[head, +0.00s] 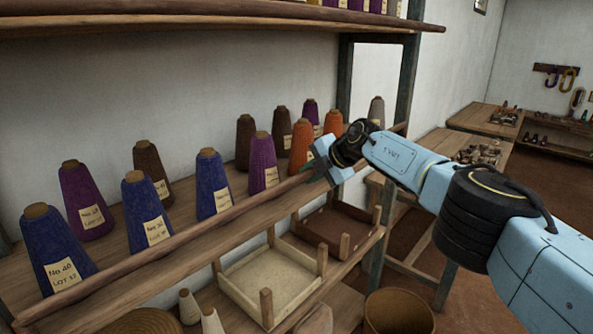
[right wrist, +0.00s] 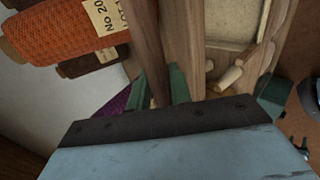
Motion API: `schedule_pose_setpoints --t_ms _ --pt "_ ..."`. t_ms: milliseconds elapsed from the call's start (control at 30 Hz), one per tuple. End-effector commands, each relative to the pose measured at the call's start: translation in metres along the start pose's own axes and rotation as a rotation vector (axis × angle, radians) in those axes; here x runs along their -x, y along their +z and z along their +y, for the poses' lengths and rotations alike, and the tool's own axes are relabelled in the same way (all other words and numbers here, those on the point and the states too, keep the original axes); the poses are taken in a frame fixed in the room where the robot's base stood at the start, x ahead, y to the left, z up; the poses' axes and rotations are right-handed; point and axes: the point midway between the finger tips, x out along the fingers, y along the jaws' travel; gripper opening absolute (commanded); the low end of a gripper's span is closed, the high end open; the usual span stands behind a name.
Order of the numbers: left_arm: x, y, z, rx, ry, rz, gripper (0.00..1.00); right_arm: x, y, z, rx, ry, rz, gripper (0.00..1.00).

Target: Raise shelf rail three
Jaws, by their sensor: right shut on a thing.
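The shelf rail (head: 215,220) is a long thin wooden bar along the front of the middle shelf, before the yarn cones. It slants from lower left to upper right in the head view. My right gripper (head: 316,168) is shut on the rail toward its right end. In the right wrist view the rail (right wrist: 146,40) runs down between the green fingers of my right gripper (right wrist: 158,92). I cannot tell whether the rail is clear of its supports. My left gripper is not in view.
Several labelled yarn cones, such as a blue one (head: 212,185) and an orange one (head: 301,148), stand close behind the rail. An upper shelf (head: 200,22) hangs above. Wooden trays (head: 265,275) lie below, and a round bin (head: 398,312) stands at lower right.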

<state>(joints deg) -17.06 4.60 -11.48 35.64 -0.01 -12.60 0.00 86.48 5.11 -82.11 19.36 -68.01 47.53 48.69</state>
Motion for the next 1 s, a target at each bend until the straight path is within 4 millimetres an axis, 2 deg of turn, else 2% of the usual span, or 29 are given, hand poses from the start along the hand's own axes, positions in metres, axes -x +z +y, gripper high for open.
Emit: schedule_pose_setpoints --t_ms 133,533,567,700,1000 --pt "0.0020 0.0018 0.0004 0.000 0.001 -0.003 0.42 0.0057 0.0046 0.0025 -0.006 -0.008 -0.009 0.00" --pt "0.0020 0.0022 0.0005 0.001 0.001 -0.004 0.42 0.0054 0.0045 0.0024 -0.004 -0.012 -0.009 0.00" --pt "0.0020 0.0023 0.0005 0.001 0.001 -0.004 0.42 0.0054 0.0045 0.0024 -0.004 -0.012 -0.009 0.23" --pt "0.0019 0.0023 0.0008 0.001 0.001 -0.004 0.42 0.0048 0.0046 0.0010 -0.005 -0.014 -0.009 0.40" --pt "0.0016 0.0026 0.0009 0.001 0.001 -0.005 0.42 0.0045 0.0057 -0.0017 -0.006 -0.018 -0.009 0.40"
